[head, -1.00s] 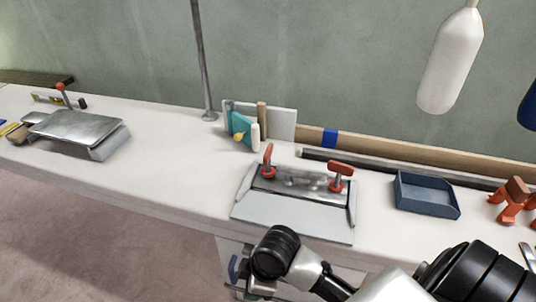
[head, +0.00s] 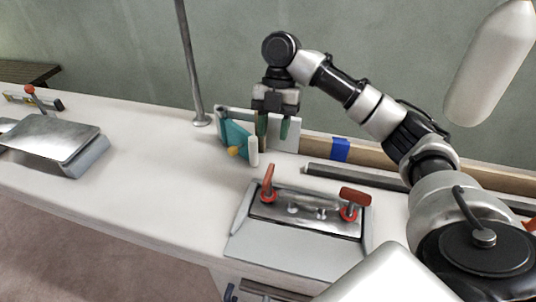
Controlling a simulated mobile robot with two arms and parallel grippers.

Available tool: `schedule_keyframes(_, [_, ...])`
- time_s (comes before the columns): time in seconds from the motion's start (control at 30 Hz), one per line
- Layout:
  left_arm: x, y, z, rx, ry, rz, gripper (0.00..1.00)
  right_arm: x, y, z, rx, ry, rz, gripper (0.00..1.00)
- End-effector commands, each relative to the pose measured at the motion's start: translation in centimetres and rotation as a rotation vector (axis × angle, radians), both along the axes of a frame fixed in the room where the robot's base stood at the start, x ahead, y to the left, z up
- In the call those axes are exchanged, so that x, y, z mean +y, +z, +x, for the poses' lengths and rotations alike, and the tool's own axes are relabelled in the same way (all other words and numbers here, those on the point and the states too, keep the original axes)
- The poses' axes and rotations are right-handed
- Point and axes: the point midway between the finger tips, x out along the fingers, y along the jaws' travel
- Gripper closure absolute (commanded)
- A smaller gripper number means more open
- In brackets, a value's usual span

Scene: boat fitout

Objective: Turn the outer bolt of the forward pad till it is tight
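A grey metal plate (head: 305,212) lies in a light fixture on the bench, held by two red-handled clamps, the left one (head: 267,182) and the right one (head: 355,198). Small bright bolt-like fittings (head: 292,209) sit on the plate; I cannot tell which is the outer bolt or whether this is the forward pad. My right gripper (head: 273,133) points down over the tool rack behind the fixture. Its two dark greenish fingers are apart, close to a wooden handle in the rack. Nothing is visibly held. My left gripper is not in view.
The rack (head: 287,138) holds a teal item (head: 234,138) with a yellow knob and a white cylinder (head: 253,152). A thin pole (head: 190,65) stands left of it. Another metal plate (head: 50,137) is at left. A white bottle-shaped object (head: 490,65) hangs at upper right.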

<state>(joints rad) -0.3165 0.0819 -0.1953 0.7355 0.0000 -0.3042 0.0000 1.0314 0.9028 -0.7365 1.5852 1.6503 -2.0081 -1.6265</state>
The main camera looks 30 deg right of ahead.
Motion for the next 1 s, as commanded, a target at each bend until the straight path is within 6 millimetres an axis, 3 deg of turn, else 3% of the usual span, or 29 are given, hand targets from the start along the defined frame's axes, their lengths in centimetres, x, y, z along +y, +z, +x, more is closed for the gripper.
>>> schedule_keyframes(0.17, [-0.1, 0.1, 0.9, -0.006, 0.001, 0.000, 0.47, 0.4, -1.6, -0.5, 0.003, 0.006, 0.002, 0.62])
schedule_keyframes(0.6, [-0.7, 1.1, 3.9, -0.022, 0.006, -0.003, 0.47, 2.7, -8.6, -2.4, -0.001, 0.004, 0.001, 0.62])
schedule_keyframes(1.0, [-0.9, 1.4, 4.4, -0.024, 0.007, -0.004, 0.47, 3.1, -9.7, -2.8, -0.002, 0.003, 0.002, 0.62])
